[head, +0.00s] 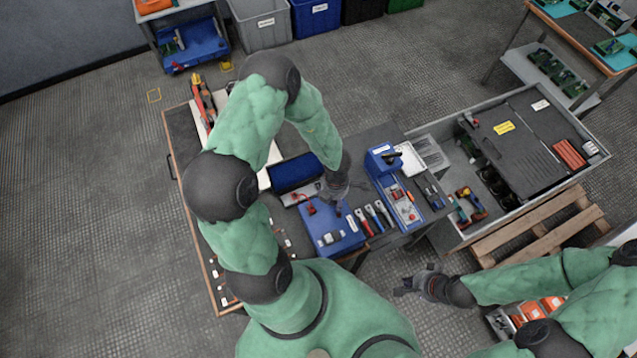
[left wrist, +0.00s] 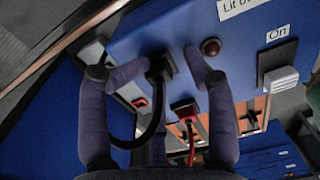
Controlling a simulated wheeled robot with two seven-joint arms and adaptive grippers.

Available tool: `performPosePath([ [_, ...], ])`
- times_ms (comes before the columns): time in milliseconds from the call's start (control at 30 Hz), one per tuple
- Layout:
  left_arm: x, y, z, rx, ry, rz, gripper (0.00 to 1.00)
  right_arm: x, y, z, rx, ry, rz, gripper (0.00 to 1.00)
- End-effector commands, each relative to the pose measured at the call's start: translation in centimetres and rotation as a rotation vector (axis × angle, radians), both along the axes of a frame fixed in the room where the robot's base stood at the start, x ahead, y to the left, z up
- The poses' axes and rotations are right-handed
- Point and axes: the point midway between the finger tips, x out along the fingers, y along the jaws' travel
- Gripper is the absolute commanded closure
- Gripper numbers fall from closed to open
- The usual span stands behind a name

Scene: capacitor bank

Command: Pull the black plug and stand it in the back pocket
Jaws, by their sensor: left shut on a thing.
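In the left wrist view, the black plug (left wrist: 161,69) is between the fingertips of my left gripper (left wrist: 166,66), at the blue panel (left wrist: 232,50). Its black cable hangs down. I cannot tell whether it is fully seated. A red plug (left wrist: 185,110) with a red cable is below and to its right. In the head view, my left gripper (head: 334,197) is over the small blue-topped unit (head: 322,243), and the arm hides the plug. My right gripper (head: 404,285) hangs empty over the floor, fingers apart. I cannot make out which recess is the back pocket.
The panel carries a dark red lamp (left wrist: 211,47) and a light switch (left wrist: 282,79). In the head view, a dark blue box (head: 294,173) stands behind the gripper.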

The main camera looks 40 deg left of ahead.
Motion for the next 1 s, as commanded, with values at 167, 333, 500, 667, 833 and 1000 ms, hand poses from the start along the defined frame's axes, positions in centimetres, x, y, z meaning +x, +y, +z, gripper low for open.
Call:
performPosePath([
  [167,-0.4,-0.2,0.0,-0.002,0.009,-0.003,0.56,0.0,0.0,0.0,0.000,-0.001,0.000,1.00],
  [333,-0.2,-0.1,1.4,0.000,0.004,-0.002,0.56,0.0,0.0,0.0,0.000,-0.001,0.000,1.00],
  [500,0.1,0.0,4.2,0.001,0.000,-0.002,0.56,0.0,0.0,0.1,0.000,0.000,0.000,1.00],
  [667,0.2,0.1,7.1,0.001,-0.002,0.000,0.56,0.0,0.0,0.1,0.000,0.000,0.000,1.00],
  [833,0.2,0.2,9.8,0.001,-0.002,-0.001,0.56,0.0,0.0,0.1,0.000,0.000,0.000,1.00],
  [1000,0.2,0.2,11.5,0.001,0.000,-0.001,0.56,0.0,0.0,0.1,0.000,0.000,0.000,1.00],
])
